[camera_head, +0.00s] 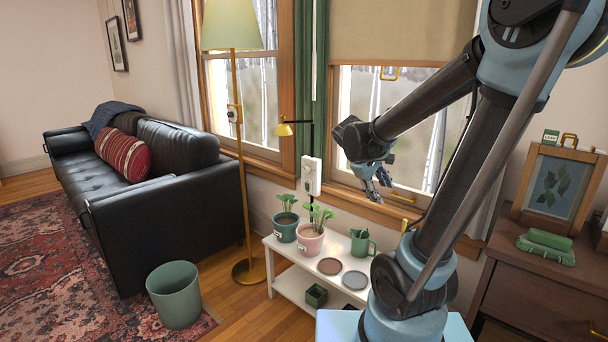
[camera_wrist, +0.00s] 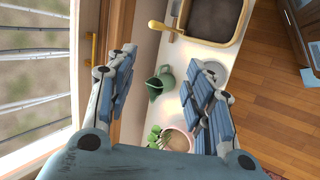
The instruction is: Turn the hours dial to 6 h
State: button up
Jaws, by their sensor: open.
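A white timer-like box (camera_head: 311,176) is mounted on the wall beside the window, above the white bench, with a cable below it. Small round features show on its front, but the hours dial and its setting are too small to read. My gripper (camera_head: 382,178) is open and empty, in front of the window to the right of the box and clearly apart from it. In the wrist view my gripper's two fingers (camera_wrist: 162,95) are spread wide, with nothing between them. The box does not show in the wrist view.
The white bench (camera_head: 283,247) below holds two potted plants (camera_head: 311,240), a green jug (camera_head: 360,242) and saucers. The wrist view shows a soil-filled tray (camera_wrist: 180,37). A dresser (camera_head: 540,278) is at right.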

jog(key=w+a+r+n+t+h, duration=0.15)
jog(key=w+a+n, duration=0.25)
jog(key=w+a, duration=0.55)
jog(key=n+t+h, duration=0.4)
jog(key=n+t, duration=0.5)
jog(key=n, duration=0.1)
send_near(305, 170)
jog(key=x, duration=0.8)
jog(key=shift+w+d, duration=0.25)
jog(key=shift+d, duration=0.05)
jog(key=shift+c, duration=0.6)
jog(key=c, duration=1)
